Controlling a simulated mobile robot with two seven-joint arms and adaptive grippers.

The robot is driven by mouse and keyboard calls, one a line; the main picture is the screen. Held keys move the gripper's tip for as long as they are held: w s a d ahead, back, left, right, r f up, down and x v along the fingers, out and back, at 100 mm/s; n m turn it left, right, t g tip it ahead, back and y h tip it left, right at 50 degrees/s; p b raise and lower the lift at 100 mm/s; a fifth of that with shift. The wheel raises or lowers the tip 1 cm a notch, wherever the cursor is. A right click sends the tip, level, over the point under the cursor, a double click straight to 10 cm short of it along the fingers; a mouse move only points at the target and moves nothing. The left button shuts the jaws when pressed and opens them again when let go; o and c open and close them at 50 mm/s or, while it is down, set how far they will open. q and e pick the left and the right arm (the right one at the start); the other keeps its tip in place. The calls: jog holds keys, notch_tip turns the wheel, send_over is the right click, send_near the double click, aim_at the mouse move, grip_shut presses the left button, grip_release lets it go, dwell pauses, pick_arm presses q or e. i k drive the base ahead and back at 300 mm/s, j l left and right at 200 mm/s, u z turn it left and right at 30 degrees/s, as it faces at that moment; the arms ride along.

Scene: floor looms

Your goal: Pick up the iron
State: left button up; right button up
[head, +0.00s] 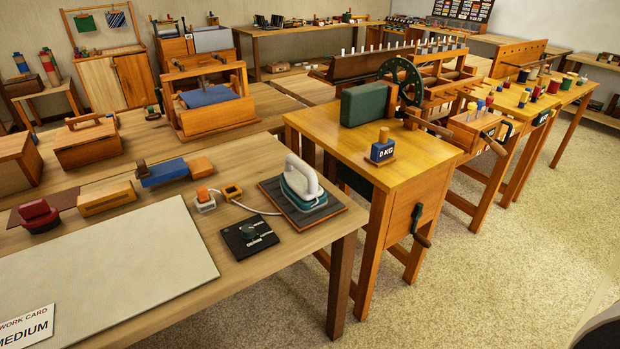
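The iron (300,183) has a white handle and a teal body. It rests on a dark square pad with a wooden edge (322,212) at the right front corner of the near wooden table (262,160). A pale cord runs left from it toward a small white and orange block (204,199). Neither of my grippers shows in the head view. Nothing is touching or covering the iron.
A black plate with a dial (249,237) lies just left of the iron's pad. A large pale board (110,272) covers the table's front left. A yellow wooden bench (415,160) with a green block (364,103) stands close on the right. Carpet (480,270) is clear at right front.

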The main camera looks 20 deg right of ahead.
aim_at(300, 187)
jog(key=i+l, duration=0.1)
jog(key=l, duration=0.4)
jog(key=i+l, duration=0.1)
jog(key=l, duration=0.4)
jog(key=i+l, duration=0.1)
jog(key=l, duration=0.4)
jog(key=i+l+u, duration=0.1)
jog(key=l, duration=0.4)
